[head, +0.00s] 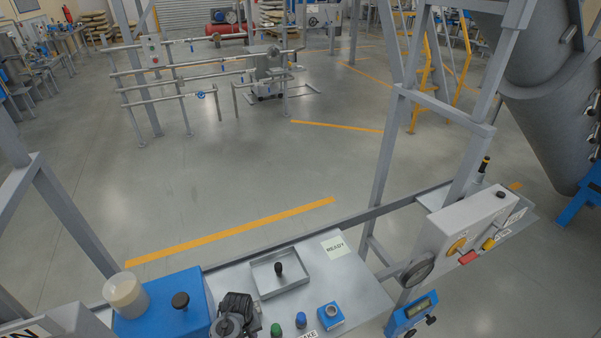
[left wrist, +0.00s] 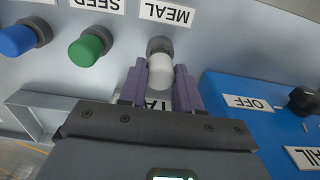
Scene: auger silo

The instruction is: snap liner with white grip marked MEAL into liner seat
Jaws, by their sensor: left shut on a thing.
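In the left wrist view, the liner's white grip (left wrist: 161,72) stands at a grey collar by the label MEAL (left wrist: 167,13). The two purple fingers of my left gripper (left wrist: 160,84) are shut on it, one on each side. The liner's body below the grip is hidden. The grip stands in line with a green grip (left wrist: 86,50) and a blue grip (left wrist: 16,40). In the head view, a blue block (head: 330,316) with a round opening stands at the bottom; I cannot tell whether it is the liner seat. My right gripper is not in view.
A blue box (head: 165,306) with a black knob and a pale jar (head: 125,294) stands left on the bench. An open metal tray (head: 263,290) with a black knob lies behind the grips. A grey control box (head: 452,240) stands at the right.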

